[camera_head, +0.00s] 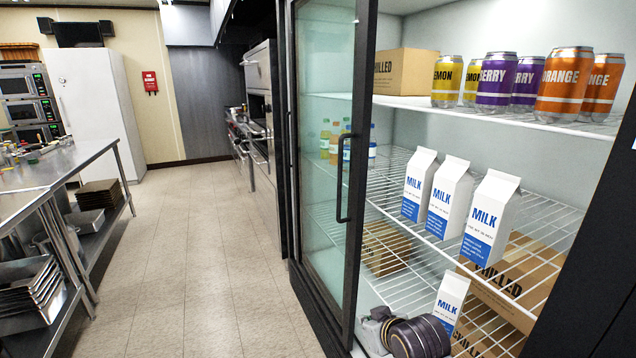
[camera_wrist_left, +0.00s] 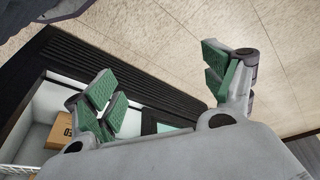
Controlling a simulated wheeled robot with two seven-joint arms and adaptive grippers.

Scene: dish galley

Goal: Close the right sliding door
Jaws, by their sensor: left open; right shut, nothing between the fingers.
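A glass sliding door (camera_head: 327,150) with a black frame and a vertical black handle (camera_head: 344,178) stands at the left part of the fridge in the head view. The right part of the fridge is open, with its shelves exposed. I take this as the right sliding door, but a second panel is not clearly told apart. My right gripper (camera_head: 376,327) is low in the head view, just right of the door's frame edge, shut and empty. Contact with the frame cannot be told. My left gripper (camera_wrist_left: 163,84) has its green-padded fingers spread wide in the left wrist view, with nothing between them.
Milk cartons (camera_head: 448,195) stand on the wire shelf, and cans (camera_head: 496,80) and a box (camera_head: 404,71) on the white shelf above. A larger box (camera_head: 520,262) lies lower. A steel table (camera_head: 50,170) stands left. The tiled floor (camera_head: 185,250) between is clear.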

